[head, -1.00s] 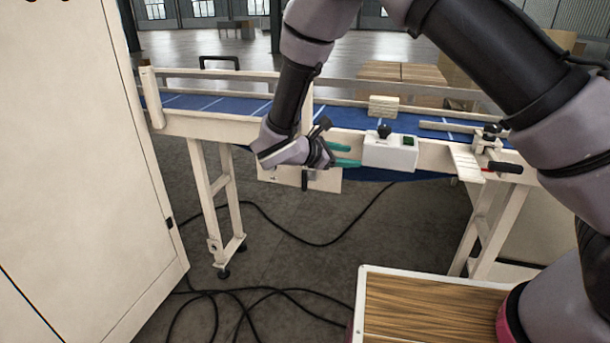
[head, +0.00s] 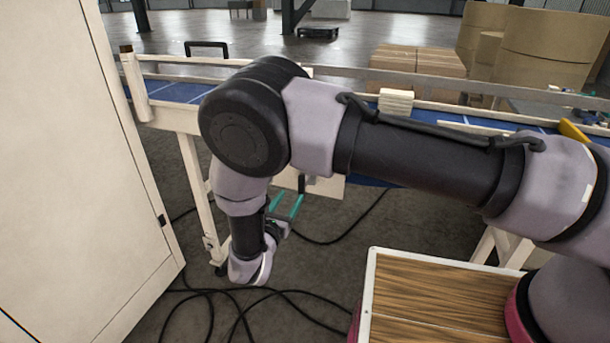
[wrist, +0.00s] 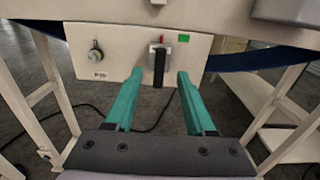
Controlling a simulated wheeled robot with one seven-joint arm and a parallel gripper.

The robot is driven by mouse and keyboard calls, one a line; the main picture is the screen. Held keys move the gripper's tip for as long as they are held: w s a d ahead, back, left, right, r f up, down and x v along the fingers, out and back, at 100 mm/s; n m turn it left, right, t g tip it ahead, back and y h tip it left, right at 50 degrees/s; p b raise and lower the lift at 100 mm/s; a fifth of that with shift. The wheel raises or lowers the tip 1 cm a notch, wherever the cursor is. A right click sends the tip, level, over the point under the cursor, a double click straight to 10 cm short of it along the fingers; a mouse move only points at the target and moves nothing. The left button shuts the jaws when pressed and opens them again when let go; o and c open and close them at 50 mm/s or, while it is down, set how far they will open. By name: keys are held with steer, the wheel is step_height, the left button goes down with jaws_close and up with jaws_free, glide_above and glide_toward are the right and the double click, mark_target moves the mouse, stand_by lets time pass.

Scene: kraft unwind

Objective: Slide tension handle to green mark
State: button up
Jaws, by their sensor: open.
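The tension handle (wrist: 159,66) is a black upright bar on a metal block, on a pale panel (wrist: 120,62) under the conveyor. In the head view my gripper (head: 290,198) is below the belt, and my arm hides much of the panel (head: 328,187).
A round knob (wrist: 96,50) is on the panel's left. Conveyor legs (wrist: 280,95) stand on both sides. A tall cream cabinet (head: 80,170) is at left, and a wood-topped box (head: 430,300) in front. Black cables (head: 345,232) lie on the floor.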

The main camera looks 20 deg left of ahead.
mark_target(301, 182)
steer(key=w, duration=0.7)
steer(key=w+d, duration=0.1)
steer(key=w, duration=0.2)
steer(key=shift+w, duration=0.2)
jaws_close()
stand_by(1.0)
